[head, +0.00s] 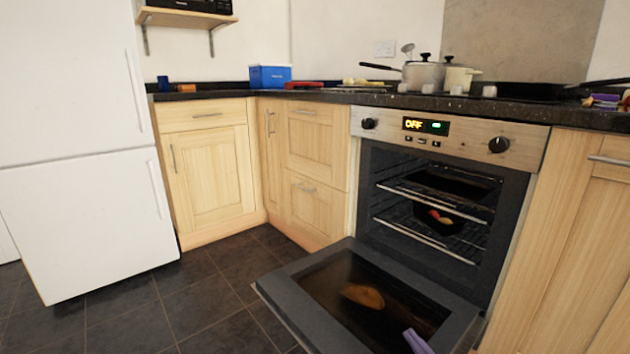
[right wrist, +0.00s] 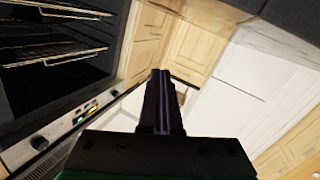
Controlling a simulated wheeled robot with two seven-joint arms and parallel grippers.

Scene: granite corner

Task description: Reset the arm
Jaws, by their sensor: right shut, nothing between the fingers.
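My right gripper (head: 416,341) shows as a purple fingertip at the bottom edge of the head view, over the near right part of the lowered oven door (head: 285,300). In the right wrist view the fingers of the gripper (right wrist: 160,85) are pressed together with nothing between them. The rest of the right arm is out of the head view. My left gripper is in neither view.
The oven (head: 365,200) stands open with its door down; a dark dish (head: 462,227) with red and yellow contents is on a rack inside. A brown shape (head: 362,296) shows on the door glass. Pots (head: 423,76) stand on the counter. Floor (head: 215,300) left of the door is clear.

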